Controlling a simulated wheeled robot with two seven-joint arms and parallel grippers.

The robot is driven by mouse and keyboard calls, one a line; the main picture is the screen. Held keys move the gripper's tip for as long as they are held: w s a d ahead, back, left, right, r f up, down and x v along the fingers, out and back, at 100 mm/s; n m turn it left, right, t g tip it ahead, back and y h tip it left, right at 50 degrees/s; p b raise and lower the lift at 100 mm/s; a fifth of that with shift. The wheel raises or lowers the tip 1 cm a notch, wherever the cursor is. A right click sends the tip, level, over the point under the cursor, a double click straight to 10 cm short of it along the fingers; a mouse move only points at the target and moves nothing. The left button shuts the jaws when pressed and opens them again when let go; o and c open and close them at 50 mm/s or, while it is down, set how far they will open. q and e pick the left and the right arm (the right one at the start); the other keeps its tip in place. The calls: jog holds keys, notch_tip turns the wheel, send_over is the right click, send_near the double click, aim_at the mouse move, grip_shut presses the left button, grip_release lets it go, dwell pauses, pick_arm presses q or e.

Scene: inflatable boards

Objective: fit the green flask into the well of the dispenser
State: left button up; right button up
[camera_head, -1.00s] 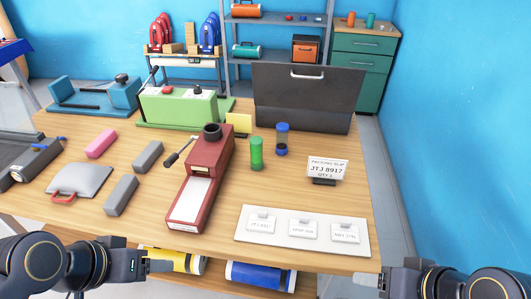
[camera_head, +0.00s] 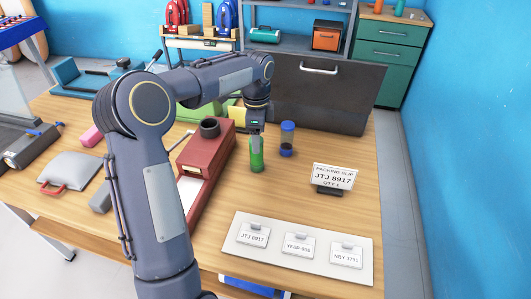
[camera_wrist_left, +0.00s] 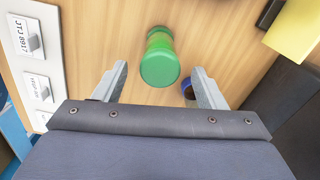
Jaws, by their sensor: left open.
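The green flask (camera_head: 257,158) stands upright on the table, just right of the red dispenser (camera_head: 203,155). The dispenser has a dark round well (camera_head: 209,127) on top of its raised end. My left gripper (camera_head: 257,130) is open and points down over the flask's top. In the left wrist view the flask (camera_wrist_left: 160,58) shows between and ahead of the two spread fingers (camera_wrist_left: 158,72), with a gap on both sides. My left arm hides part of the dispenser's left side and front. My right gripper is out of view.
A blue-capped flask (camera_head: 287,138) stands close to the right of the green one. A packing slip stand (camera_head: 334,178) and a board of label cards (camera_head: 298,245) are to the right and front. A dark toolbox (camera_head: 325,92) stands behind. Some bare table lies right of the flasks.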

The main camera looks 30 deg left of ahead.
pick_arm(q)
jog(key=f, duration=0.6)
jog(key=shift+s+a+f, duration=0.15)
jog(key=shift+a, duration=0.05)
jog(key=shift+c, duration=0.5)
jog(key=c, duration=0.9)
jog(key=shift+c, duration=0.8)
